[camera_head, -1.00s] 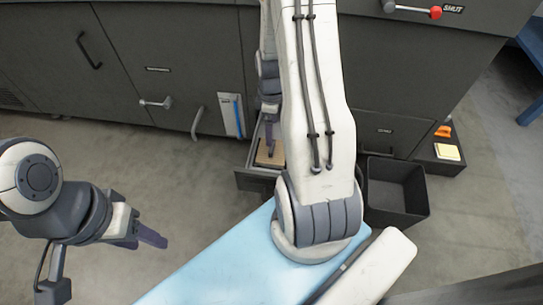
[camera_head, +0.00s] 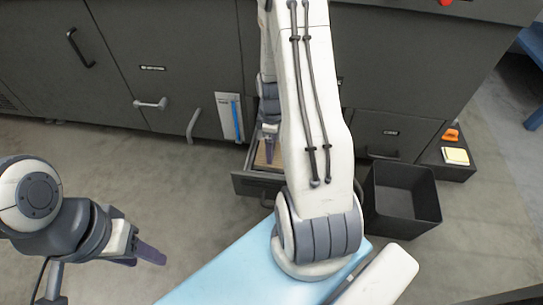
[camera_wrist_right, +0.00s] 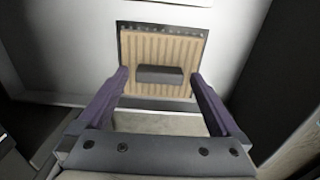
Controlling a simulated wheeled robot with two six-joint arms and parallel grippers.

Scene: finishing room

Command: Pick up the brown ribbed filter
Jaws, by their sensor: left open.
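The brown ribbed filter (camera_wrist_right: 160,48) shows in the right wrist view as a tan ribbed panel in a dark perforated frame, with a dark grey block handle (camera_wrist_right: 160,75) on it. In the head view a small tan part of it (camera_head: 262,157) shows inside an open drawer (camera_head: 253,186). My right gripper (camera_wrist_right: 160,78) is open, with one purple finger on each side of the handle and a gap on both sides. In the head view my right arm hides much of the drawer. My left gripper (camera_head: 148,255) is open and empty over the floor at the left.
A dark grey cabinet (camera_head: 180,60) with handles spans the back. An open black bin (camera_head: 402,195) stands right of the drawer. Beyond it a low dark box (camera_head: 447,168) holds an orange item and a yellow pad. Floor at the left is clear.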

